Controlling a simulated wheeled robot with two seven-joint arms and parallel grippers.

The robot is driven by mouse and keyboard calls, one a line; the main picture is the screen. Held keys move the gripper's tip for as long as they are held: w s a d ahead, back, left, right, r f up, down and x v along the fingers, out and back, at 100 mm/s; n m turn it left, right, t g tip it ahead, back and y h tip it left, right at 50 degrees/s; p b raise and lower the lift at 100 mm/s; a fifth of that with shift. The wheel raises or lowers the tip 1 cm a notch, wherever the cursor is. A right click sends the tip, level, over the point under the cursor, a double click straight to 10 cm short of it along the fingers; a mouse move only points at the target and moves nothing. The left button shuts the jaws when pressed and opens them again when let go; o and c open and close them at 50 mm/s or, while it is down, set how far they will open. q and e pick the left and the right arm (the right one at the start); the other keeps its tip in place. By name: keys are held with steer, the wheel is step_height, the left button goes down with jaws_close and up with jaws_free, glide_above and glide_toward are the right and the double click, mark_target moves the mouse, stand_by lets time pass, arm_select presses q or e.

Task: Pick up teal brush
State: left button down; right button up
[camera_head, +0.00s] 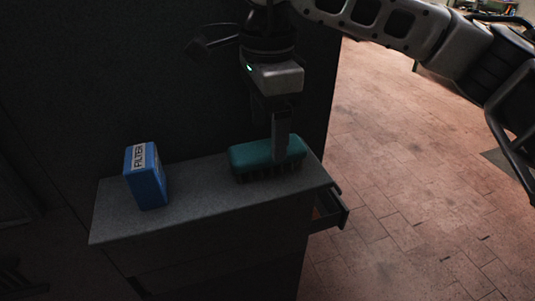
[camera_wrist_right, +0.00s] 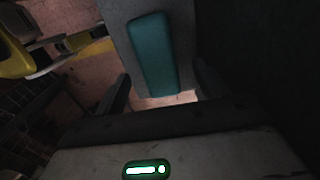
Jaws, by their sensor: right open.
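The teal brush (camera_head: 252,157) lies bristles down near the right end of the grey cabinet top. It has a teal back and dark bristles beneath. My right gripper (camera_head: 280,158) points down over it, with a finger in front of the brush's right part in the head view. In the right wrist view the brush (camera_wrist_right: 153,55) shows between and beyond the two open fingers of my right gripper (camera_wrist_right: 158,92). I cannot tell whether a finger touches the brush. My left gripper is not in view.
A blue box labelled FILTER (camera_head: 147,177) stands on the left of the cabinet top (camera_head: 200,195). A drawer (camera_head: 329,213) sticks out at the cabinet's right side. A dark wall or panel rises behind. Open tiled floor lies to the right.

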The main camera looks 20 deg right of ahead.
mark_target(267, 146)
step_height(267, 146, down, 4)
steer(key=shift+s+f+p, duration=0.15)
steer(key=shift+f+p, duration=0.05)
steer(key=shift+p, duration=0.15)
steer(key=c, duration=1.1)
steer(key=shift+a+r, duration=0.1)
